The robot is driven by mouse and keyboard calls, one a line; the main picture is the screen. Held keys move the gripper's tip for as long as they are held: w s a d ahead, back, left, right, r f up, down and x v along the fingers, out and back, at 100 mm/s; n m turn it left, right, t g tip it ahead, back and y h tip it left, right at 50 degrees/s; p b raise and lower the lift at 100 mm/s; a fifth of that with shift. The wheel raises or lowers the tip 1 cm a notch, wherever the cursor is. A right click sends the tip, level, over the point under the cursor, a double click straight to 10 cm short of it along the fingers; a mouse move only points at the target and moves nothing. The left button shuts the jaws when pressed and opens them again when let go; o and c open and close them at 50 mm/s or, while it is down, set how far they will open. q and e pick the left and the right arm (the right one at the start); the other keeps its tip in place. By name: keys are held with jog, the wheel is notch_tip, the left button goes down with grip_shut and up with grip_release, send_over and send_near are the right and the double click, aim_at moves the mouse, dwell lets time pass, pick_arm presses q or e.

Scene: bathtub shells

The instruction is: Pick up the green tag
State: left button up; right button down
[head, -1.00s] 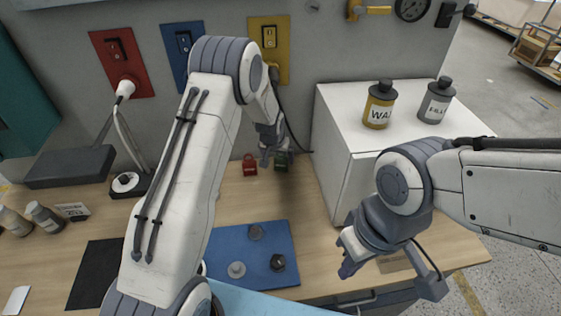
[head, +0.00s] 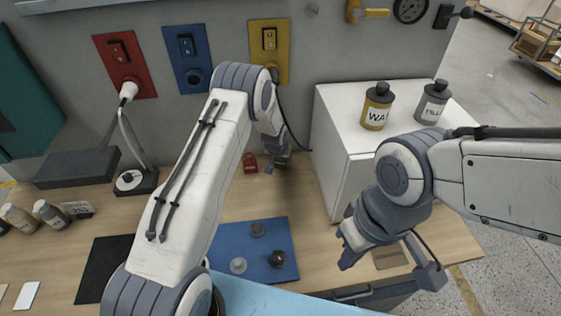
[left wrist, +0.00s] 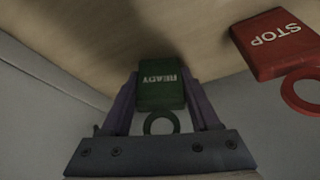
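The green tag (left wrist: 160,90), marked READY with a ring at its near end, is between the two fingers of my left gripper (left wrist: 160,102) in the left wrist view. The fingers appear to touch its sides, shut on it. In the head view the green tag (head: 283,161) is partly hidden behind my left gripper (head: 275,161), low at the back of the bench. I cannot tell whether the tag touches the bench. My right gripper (head: 345,250) hangs over the bench's right front; its opening is unclear.
A red STOP tag (left wrist: 275,45) lies just beside the green one; it also shows in the head view (head: 250,163). A white box (head: 345,165) with two bottles stands to the right. A blue mat (head: 240,235) with several knobs lies in front.

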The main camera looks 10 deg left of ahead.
pick_arm(q)
grip_shut()
jog(key=shift+s+a+r+b, duration=0.1)
jog(key=shift+s+r+b, duration=0.15)
jog(key=shift+b, duration=0.6)
notch_tip(320, 180, up, 7)
jog(key=b, duration=0.3)
jog(key=shift+w+f, duration=0.1)
jog(key=shift+f, duration=0.1)
jog(key=s+a+b, duration=0.2)
jog(key=s+b, duration=0.2)
jog(key=s, duration=0.5)
jog(key=s+a+b, duration=0.3)
jog(key=s+b, duration=0.2)
jog(key=s, duration=0.5)
jog(key=shift+a, duration=0.3)
